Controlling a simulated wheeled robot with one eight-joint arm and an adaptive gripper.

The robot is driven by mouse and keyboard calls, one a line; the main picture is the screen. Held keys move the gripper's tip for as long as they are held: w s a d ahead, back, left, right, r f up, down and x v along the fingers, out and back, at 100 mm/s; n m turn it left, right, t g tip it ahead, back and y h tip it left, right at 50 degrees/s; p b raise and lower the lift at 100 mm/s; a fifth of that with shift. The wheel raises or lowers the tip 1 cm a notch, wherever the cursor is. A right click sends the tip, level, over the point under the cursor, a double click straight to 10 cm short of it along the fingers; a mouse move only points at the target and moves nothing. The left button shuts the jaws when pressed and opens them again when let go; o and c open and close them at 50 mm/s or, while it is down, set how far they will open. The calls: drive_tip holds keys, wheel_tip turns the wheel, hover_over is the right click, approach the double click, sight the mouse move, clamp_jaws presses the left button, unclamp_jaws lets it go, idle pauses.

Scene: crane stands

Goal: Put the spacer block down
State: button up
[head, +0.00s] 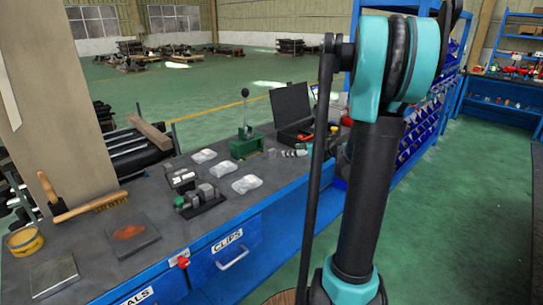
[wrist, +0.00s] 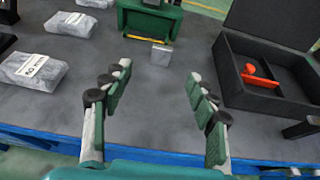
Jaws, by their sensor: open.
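A small grey metal block (wrist: 161,54), which looks like the spacer block, stands on the dark bench top (wrist: 150,115) just in front of the green press. My gripper (wrist: 160,72) is open and empty, its two green-padded fingers spread wide. In the wrist view the block appears between and a little beyond the fingertips, apart from both. In the head view my arm hides most of the gripper, and I cannot surely single out the block there.
The green press (head: 246,140) with an upright lever stands behind the block. An open black case (head: 292,110) with an orange item is to the right. White labelled bags (wrist: 33,70) lie to the left. The bench in front of the block is clear.

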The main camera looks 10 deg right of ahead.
approach(271, 150)
drive_tip(key=shift+w+a+f, duration=0.65)
drive_tip(key=shift+w+f, duration=0.1)
drive_tip(key=shift+f, duration=0.05)
drive_tip(key=shift+w+r+x, duration=0.1)
drive_tip(key=shift+x, duration=1.25)
drive_tip(key=shift+w+r+x, duration=0.15)
drive_tip(key=shift+x, duration=1.2)
drive_tip(key=shift+d, duration=0.15)
clamp_jaws()
drive_tip(key=shift+r, duration=0.15)
wheel_tip(271, 150, up, 20)
